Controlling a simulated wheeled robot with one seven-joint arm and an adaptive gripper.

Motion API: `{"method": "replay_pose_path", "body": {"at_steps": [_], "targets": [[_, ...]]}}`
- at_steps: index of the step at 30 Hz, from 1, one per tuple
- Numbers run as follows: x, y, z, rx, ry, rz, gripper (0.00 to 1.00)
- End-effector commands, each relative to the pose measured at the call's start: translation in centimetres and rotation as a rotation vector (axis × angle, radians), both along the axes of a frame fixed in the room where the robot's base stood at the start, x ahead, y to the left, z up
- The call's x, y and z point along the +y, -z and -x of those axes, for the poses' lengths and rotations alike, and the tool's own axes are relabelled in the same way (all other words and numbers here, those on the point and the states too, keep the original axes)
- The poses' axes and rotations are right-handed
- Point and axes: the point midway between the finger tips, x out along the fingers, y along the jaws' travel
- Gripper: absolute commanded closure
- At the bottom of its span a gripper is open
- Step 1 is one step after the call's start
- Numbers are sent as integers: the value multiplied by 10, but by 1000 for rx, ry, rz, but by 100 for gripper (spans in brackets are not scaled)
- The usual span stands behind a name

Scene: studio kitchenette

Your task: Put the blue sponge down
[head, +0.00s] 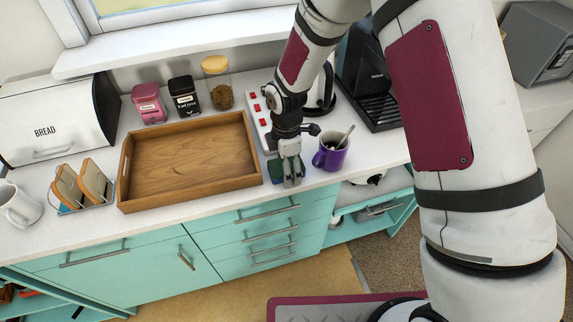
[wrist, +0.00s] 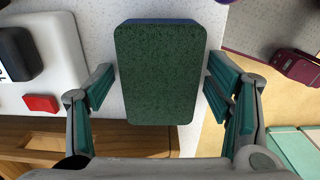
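The blue sponge (wrist: 158,75) shows in the wrist view as a dark green rough face with a thin blue edge at its far end. In the head view my gripper (head: 290,178) points down low over the front of the white counter, right of the wooden tray. The sponge (head: 275,171) is partly hidden there by the fingers. Whether its underside touches the counter is hard to tell.
The wooden tray (head: 140,201) is empty, just left of my gripper. A purple mug (head: 329,158) with a spoon stands close on the right. A white strip with red switches (head: 262,122) lies behind. The counter's front edge is near, above teal drawers (head: 265,228).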

Motion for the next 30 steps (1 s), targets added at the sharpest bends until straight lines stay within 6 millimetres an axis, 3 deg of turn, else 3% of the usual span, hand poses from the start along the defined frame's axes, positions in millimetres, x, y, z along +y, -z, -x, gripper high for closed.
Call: {"method": "replay_pose_path", "body": {"at_steps": [8, 21, 30], "targets": [[0, -10, -1, -3, 0, -2, 27], [0, -89, -3, -5, 2, -1, 27], [0, -121, -1, -1, 0, 0, 27]]}}
